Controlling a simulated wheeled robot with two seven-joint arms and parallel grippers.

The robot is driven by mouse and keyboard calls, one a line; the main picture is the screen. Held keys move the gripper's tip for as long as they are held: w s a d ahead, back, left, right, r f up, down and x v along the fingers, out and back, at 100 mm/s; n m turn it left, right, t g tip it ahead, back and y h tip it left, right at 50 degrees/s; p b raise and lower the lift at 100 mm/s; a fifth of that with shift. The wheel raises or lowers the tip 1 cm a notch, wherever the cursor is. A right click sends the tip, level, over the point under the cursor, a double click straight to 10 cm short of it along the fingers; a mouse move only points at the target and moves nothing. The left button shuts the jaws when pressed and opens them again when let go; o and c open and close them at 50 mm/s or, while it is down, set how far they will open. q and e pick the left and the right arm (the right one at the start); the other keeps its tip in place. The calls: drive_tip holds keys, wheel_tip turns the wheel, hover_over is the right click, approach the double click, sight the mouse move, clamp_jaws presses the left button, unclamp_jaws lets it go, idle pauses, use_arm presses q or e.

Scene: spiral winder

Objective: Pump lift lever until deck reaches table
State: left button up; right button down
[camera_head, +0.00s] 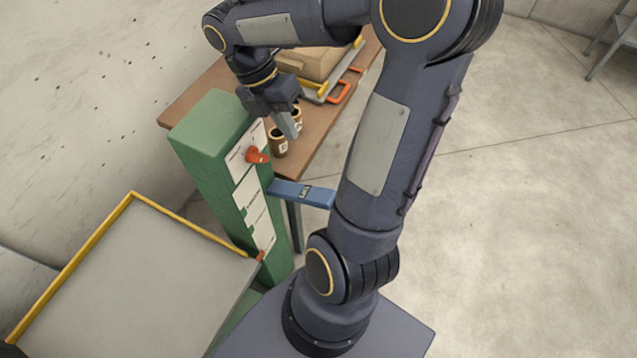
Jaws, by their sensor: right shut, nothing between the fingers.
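The blue lift lever (302,193) sticks out to the right from the green column (212,150), about halfway up; its right end meets the outline of my arm. The grey deck (140,285) with a yellow rim is at the lower left, well below the brown table (195,92). My right gripper (291,127) is shut and empty, pointing down above the lever and beside the column top, apart from the lever. My left gripper is not in view.
An orange knob (257,156) and white label plates are on the column's face. Dark cups (278,143) stand at the table's near end. A cardboard box (312,62) lies on a yellow-edged tray with orange handles. Open floor (520,200) is on the right.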

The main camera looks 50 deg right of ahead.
sight(323, 194)
drive_tip(key=x, duration=1.8)
drive_tip(key=shift+b, duration=0.35)
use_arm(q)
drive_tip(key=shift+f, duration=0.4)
use_arm(e)
drive_tip(key=shift+w, duration=0.1)
